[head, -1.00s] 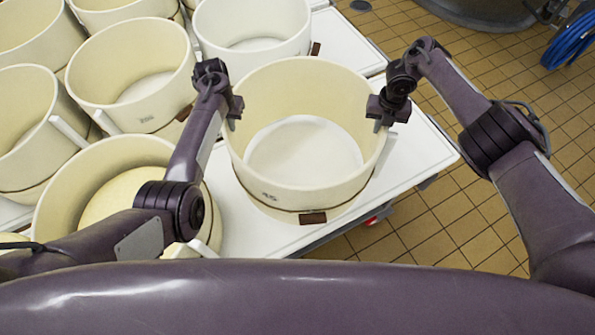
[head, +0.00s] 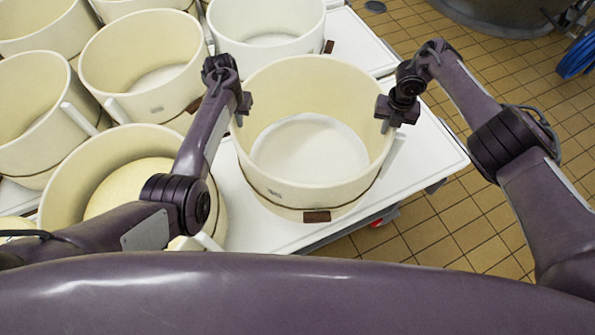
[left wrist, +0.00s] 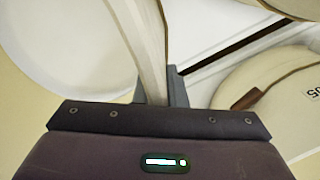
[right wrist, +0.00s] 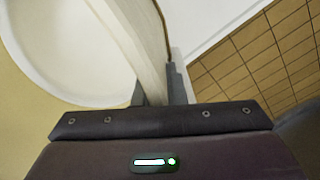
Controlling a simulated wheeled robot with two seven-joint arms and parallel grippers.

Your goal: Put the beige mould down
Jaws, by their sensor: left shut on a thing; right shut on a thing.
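The beige mould (head: 310,192) is a wide open ring with a brown tag at its front. It is upright at the white table's (head: 425,165) near right part, and the white surface shows through its open middle. I cannot tell whether its lower edge touches the table. My left gripper (head: 240,112) is shut on its left rim. My right gripper (head: 386,118) is shut on its right rim. The held wall also shows between the fingers in the left wrist view (left wrist: 150,50) and in the right wrist view (right wrist: 140,45).
Several other beige moulds stand to the left, one (head: 140,70) behind and one (head: 120,180) close at the left beside my left forearm. A paler mould (head: 268,20) stands behind. The table's right edge drops to a tiled floor (head: 480,225). A blue hose (head: 577,55) lies far right.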

